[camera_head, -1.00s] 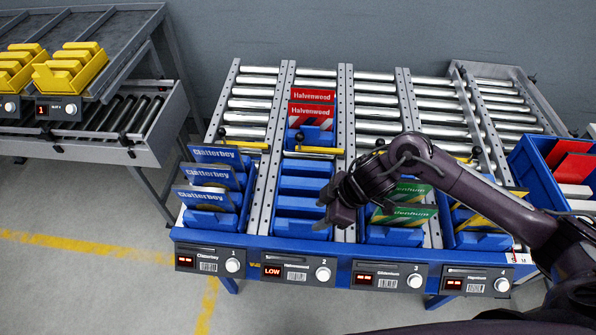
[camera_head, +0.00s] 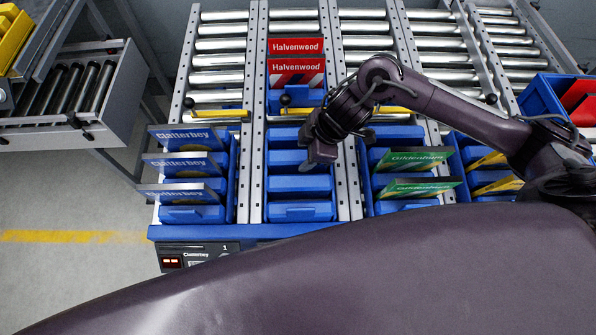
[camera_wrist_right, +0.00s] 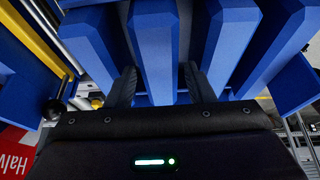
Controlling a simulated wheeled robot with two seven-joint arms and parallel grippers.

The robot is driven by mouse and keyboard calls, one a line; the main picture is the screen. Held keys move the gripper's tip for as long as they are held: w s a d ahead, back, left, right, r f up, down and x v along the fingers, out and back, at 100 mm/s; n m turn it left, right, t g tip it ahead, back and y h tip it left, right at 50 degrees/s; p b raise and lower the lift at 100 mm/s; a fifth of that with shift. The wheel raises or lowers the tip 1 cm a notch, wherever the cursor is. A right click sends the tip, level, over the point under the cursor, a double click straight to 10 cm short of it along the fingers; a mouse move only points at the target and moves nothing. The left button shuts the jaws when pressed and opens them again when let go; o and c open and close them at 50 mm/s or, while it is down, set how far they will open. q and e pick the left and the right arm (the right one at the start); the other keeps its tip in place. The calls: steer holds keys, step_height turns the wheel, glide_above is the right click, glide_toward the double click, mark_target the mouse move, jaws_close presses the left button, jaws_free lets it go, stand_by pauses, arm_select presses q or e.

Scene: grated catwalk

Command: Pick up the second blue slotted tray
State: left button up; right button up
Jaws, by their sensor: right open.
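The blue slotted tray (camera_head: 302,211) in the second lane from the left holds no cards, and its slots show empty in the head view. My right gripper (camera_head: 318,163) is over the right part of this tray, pointing down. In the right wrist view, the dark fingers of my right gripper (camera_wrist_right: 158,86) stand apart on either side of one blue slat of the tray (camera_wrist_right: 229,42). They are open, and I cannot tell whether they touch it. My left gripper is not in view.
A tray with red Halvenwood cards (camera_head: 297,70) stands behind in the same lane, past a yellow bar. Trays with blue Clatterbey cards (camera_head: 183,164) and green cards (camera_head: 415,160) flank the lane closely. A blue bin (camera_head: 541,103) is at right.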

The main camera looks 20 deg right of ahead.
mark_target(295, 161)
steer(key=x, duration=0.5)
steer(key=shift+w+a+f+p, duration=0.15)
steer(key=shift+a+f+p, duration=0.1)
steer(key=shift+p, duration=0.15)
steer(key=shift+r, duration=0.1)
steer(key=c, duration=0.9)
